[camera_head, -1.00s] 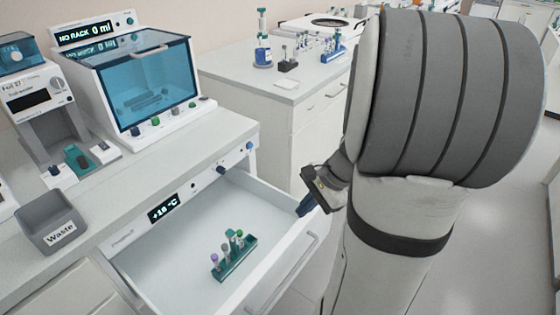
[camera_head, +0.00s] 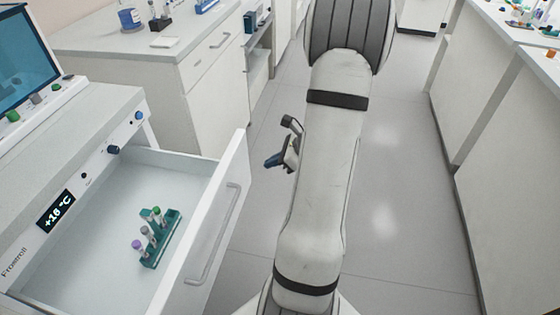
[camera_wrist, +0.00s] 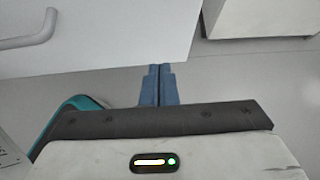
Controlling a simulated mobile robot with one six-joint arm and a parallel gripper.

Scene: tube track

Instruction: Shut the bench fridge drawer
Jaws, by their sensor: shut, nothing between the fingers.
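The bench fridge drawer (camera_head: 228,215) is pulled open at the left in the head view, with a bar handle (camera_head: 213,235) on its front. Inside it lies a teal rack (camera_head: 163,238) with several capped tubes. In the wrist view my gripper's blue fingers (camera_wrist: 159,70) are together and empty, close to the edge of a white panel (camera_wrist: 110,35) with a handle (camera_wrist: 30,30).
A second white bench (camera_head: 150,60) stands behind, carrying a blue-labelled bottle (camera_head: 129,19) and small racks. Another white bench (camera_head: 480,90) runs along the right. Grey floor (camera_head: 400,200) between them is clear.

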